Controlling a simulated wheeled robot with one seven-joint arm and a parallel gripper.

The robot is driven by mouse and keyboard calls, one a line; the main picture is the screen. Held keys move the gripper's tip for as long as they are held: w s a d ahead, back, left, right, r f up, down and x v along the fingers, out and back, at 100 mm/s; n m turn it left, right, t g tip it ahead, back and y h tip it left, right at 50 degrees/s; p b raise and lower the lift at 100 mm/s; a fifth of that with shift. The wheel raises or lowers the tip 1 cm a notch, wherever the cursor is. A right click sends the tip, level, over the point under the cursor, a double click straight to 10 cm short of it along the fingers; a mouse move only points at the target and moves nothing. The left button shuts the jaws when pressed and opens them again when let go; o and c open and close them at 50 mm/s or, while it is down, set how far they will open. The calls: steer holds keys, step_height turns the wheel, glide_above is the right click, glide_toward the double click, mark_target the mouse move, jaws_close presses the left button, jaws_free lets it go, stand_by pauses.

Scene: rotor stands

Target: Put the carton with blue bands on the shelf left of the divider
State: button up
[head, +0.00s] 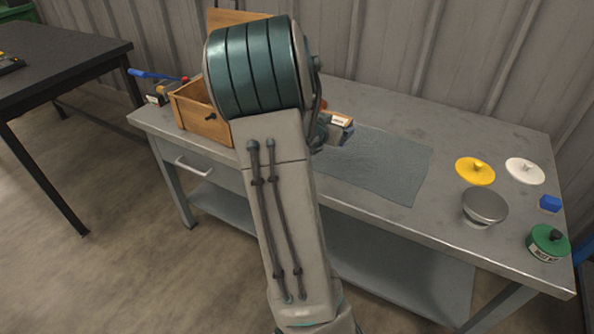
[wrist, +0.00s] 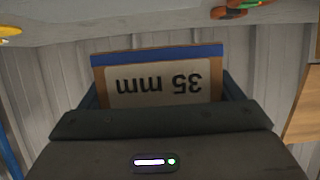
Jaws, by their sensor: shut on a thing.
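The carton (wrist: 152,80) is brown with a blue band along its top edge and a white label reading "35 mm", upside down in the wrist view. My gripper (wrist: 160,98) is shut on it, with a dark finger at each side. In the head view my arm hides most of the gripper. A small brown and white part, apparently the carton (head: 341,121), shows just right of the arm, above the bench. I cannot make out a divider. A lower shelf (head: 400,282) runs under the grey bench (head: 400,213), partly hidden by my arm.
An open wooden box (head: 196,113) stands at the bench's left end beside blue-handled tools. A grey-blue mat (head: 385,165) lies mid-bench.

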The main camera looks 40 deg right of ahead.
steer(key=w+a+f, duration=0.1)
steer(key=a+f, duration=0.1)
steer(key=a, duration=0.1)
steer(key=w+a+f, duration=0.1)
steer(key=a+f, duration=0.1)
steer(key=a, duration=0.1)
steer(key=w+a+f, duration=0.1)
steer(key=a+f, duration=0.1)
steer(key=a, duration=0.1)
steer(key=shift+a+f, duration=0.1)
steer(key=shift+a, duration=0.3)
steer(key=shift+f+b, duration=0.75)
steer(key=shift+f, duration=1.2)
steer(key=shift+f+b, duration=0.35)
steer(key=shift+f, duration=0.05)
steer(key=o, duration=0.9)
steer(key=shift+a, duration=0.1)
